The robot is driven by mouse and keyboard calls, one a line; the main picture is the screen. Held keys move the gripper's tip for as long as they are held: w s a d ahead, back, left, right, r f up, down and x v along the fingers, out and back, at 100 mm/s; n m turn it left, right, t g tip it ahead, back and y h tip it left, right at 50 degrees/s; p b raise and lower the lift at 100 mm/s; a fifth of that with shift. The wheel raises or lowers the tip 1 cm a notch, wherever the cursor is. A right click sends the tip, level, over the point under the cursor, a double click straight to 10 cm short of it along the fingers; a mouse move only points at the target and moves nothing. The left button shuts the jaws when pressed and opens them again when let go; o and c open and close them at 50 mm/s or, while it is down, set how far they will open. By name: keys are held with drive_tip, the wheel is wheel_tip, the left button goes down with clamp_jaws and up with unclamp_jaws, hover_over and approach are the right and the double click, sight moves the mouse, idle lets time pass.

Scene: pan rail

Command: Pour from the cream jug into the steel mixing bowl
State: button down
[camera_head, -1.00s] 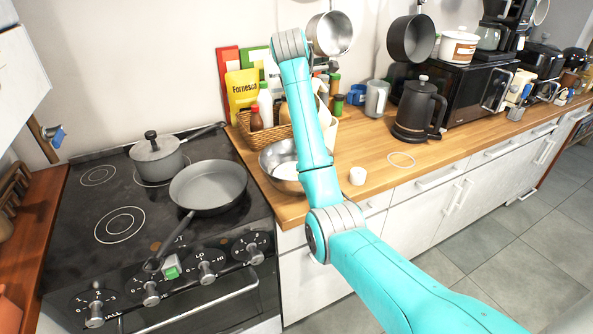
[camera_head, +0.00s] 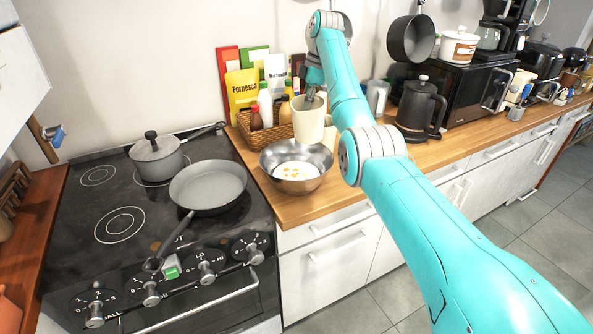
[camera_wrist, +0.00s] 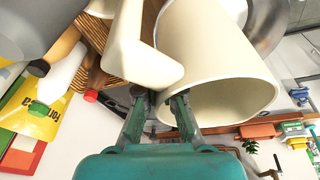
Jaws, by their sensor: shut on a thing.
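The cream jug (camera_head: 309,121) is in my gripper (camera_head: 313,98), just behind and above the steel mixing bowl. It looks close to upright, perhaps slightly tilted. In the wrist view the jug (camera_wrist: 205,50) is large, with its open mouth towards the camera. My gripper (camera_wrist: 160,98) is shut at its handle (camera_wrist: 140,48). The jug's inner bottom and any contents are hidden. The steel mixing bowl (camera_head: 277,178) stands on the wooden counter near its front left corner. A white filling with small orange-yellow bits shows inside it.
A wicker basket (camera_head: 262,135) with bottles stands behind the bowl. A dark kettle (camera_head: 418,108) and a grey mug (camera_head: 377,97) stand to the right. The stove with a frying pan (camera_head: 208,187) lies left. My arm covers the counter right of the bowl.

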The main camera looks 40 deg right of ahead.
drive_tip(key=shift+a+f+y, duration=0.1)
drive_tip(key=shift+f+y, duration=0.25)
drive_tip(key=shift+y, duration=0.25)
drive_tip(key=shift+r, duration=0.15)
drive_tip(key=shift+r, duration=1.35)
